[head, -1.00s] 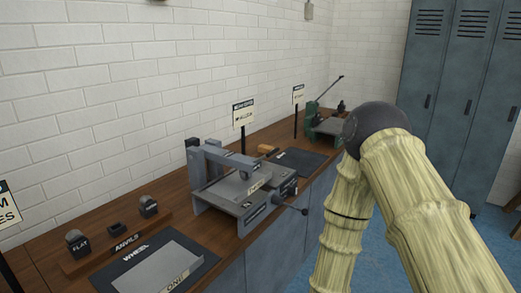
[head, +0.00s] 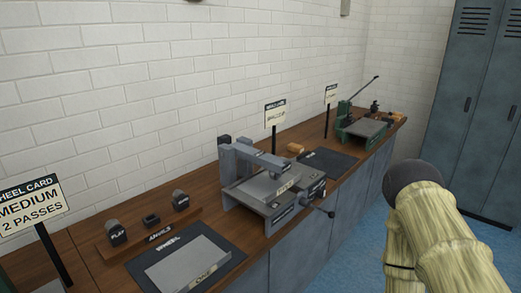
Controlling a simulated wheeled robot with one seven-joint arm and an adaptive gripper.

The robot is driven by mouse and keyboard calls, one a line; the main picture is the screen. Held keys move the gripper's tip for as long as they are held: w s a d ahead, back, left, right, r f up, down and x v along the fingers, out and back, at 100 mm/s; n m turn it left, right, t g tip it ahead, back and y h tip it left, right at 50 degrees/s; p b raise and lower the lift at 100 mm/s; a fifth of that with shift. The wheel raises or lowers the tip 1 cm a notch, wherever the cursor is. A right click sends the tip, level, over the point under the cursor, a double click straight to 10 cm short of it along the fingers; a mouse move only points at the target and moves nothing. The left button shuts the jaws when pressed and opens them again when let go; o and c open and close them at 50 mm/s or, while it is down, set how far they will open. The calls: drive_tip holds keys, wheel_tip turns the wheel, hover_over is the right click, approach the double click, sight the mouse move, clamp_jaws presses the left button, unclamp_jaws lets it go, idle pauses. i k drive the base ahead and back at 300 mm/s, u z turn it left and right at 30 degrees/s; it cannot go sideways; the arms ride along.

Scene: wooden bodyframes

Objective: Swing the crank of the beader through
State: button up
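A grey bench machine with a C-shaped overhead arm, which I take to be the beader (head: 243,158), stands mid-bench. A short crank with a dark knob (head: 331,214) sticks out from its front right side over the bench edge. A flat grey sheet with a small label (head: 262,185) lies on its bed. My gripper is not in view. Only pale, ribbed links of my arm with a dark rounded joint show at the lower right, apart from the crank in the picture.
A green machine with a long raised lever (head: 362,104) stands farther along the wooden bench. Nearer are a dark mat (head: 235,254) with a grey sheet and an anvil rack (head: 160,236). A wheel card (head: 31,207) reads medium, 2 passes. Blue lockers (head: 468,110) stand right.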

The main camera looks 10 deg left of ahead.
sight(304, 202)
drive_tip(key=u, duration=0.35)
drive_tip(key=i, duration=0.85)
drive_tip(key=z, duration=0.4)
